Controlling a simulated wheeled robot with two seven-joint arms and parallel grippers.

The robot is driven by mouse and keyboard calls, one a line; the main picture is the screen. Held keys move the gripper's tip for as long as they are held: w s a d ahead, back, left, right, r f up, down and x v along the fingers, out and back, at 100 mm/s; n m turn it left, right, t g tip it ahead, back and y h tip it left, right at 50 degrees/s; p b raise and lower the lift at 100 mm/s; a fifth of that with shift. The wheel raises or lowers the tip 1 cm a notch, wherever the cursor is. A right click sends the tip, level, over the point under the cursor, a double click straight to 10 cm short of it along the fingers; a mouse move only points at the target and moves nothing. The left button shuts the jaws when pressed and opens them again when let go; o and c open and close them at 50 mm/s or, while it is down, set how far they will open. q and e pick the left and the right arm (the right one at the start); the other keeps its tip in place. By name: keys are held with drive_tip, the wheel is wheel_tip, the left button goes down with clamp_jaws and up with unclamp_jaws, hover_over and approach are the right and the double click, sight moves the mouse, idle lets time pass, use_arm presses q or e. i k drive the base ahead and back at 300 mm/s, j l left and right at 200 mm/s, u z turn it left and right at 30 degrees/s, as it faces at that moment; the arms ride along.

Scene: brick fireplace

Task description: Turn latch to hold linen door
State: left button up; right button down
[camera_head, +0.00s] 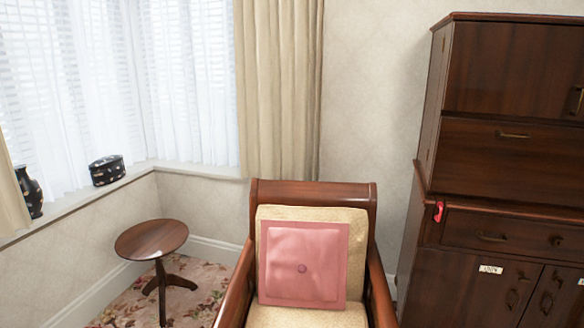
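A dark wooden cabinet (510,165) stands at the right. A small red piece (438,211), perhaps the latch, sits at the left edge of its drawer row. Below the drawer (515,232), a lower door (462,295) carries a small white label (490,269); its writing is too small to read for sure. The door looks shut. A second lower door (555,300) beside it is cut off by the right picture edge. Neither of my grippers is in view.
A wooden armchair (316,192) with a pink cushion (303,262) stands in the middle, left of the cabinet. A round side table (151,238) is farther left. A black box (106,170) and dark vase (30,190) are on the window sill.

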sight(521, 276)
drive_tip(key=z, duration=1.45)
drive_tip(key=i+j+u, duration=0.1)
drive_tip(key=i+j, duration=0.25)
drive_tip(key=i, duration=0.15)
drive_tip(key=i+j+u, duration=0.1)
drive_tip(key=i+j, duration=0.2)
drive_tip(key=i, duration=0.2)
